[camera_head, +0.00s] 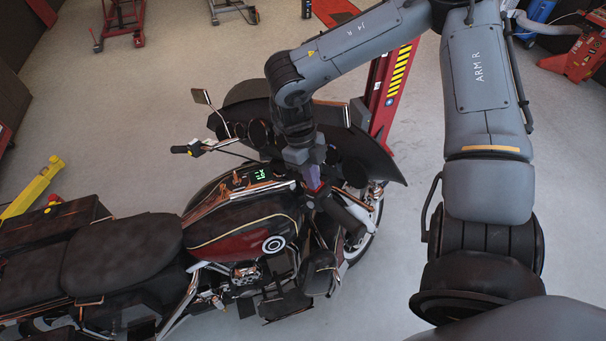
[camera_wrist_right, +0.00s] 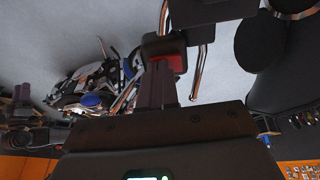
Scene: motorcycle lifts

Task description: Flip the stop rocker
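My right gripper (camera_head: 313,180) points down at the near-side handlebar of the motorcycle (camera_head: 140,250). In the right wrist view its fingers (camera_wrist_right: 158,84) are together, with nothing seen between them. A dark switch housing (camera_wrist_right: 163,44) with a red part (camera_wrist_right: 179,63), likely the stop rocker, is right at the fingertips. The fingertips overlap the housing's edge in the picture, and I cannot tell whether they touch it. My left gripper is in neither view.
Chrome bars (camera_wrist_right: 197,70) run close beside the fingers. The dark fairing (camera_head: 370,155) and a mirror (camera_head: 200,96) stand near my right arm. A red lift post with yellow and black stripes (camera_head: 396,80) is behind.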

